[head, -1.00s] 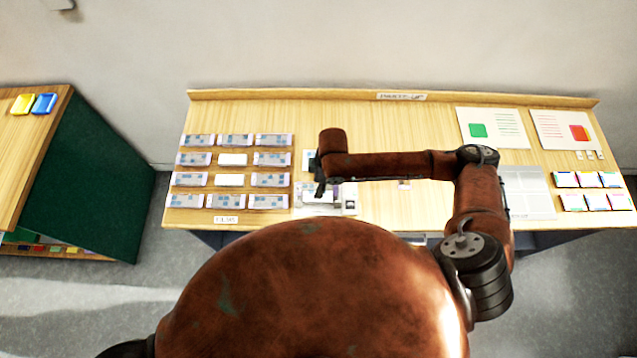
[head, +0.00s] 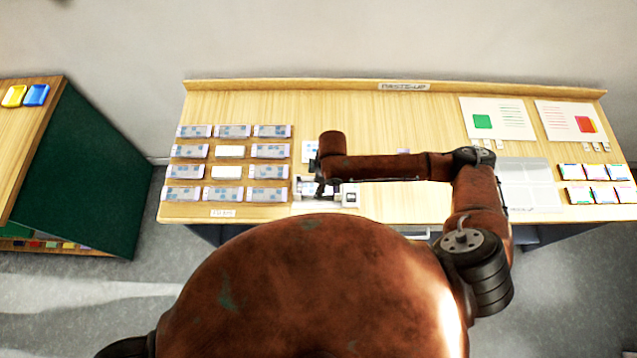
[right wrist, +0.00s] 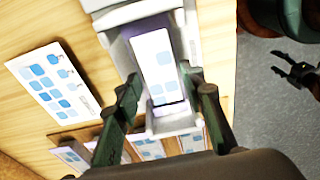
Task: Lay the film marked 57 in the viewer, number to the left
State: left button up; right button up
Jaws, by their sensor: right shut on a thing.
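The viewer (right wrist: 121,20) is a pale grey box with a raised rim, standing on the table; in the head view (head: 349,196) my right arm partly covers it. My right gripper (right wrist: 167,88) is shut on a white film with blue squares (right wrist: 154,58). The film lies lengthwise over the viewer's bed; I cannot tell whether it touches it. No number is legible on it. In the head view my right gripper (head: 320,188) is over the viewer. My left gripper (right wrist: 279,63) is open and empty over the floor at the right of the wrist view.
Rows of films (head: 233,131) lie left of the viewer. A white card with blue squares (right wrist: 52,84) lies behind it. At the right of the table are two sheets (head: 492,120), a grey panel (head: 527,182) and small coloured-edged packs (head: 593,172). A side cabinet (head: 85,170) stands left.

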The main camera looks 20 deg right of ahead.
jog(key=o, duration=1)
jog(key=shift+r, duration=0.1)
jog(key=r, duration=0.4)
jog(key=d+r, duration=0.1)
jog(key=r, duration=0.6)
jog(key=shift+s+d+r, duration=0.25)
jog(key=shift+d+r, duration=0.1)
jog(key=shift+d, duration=0.05)
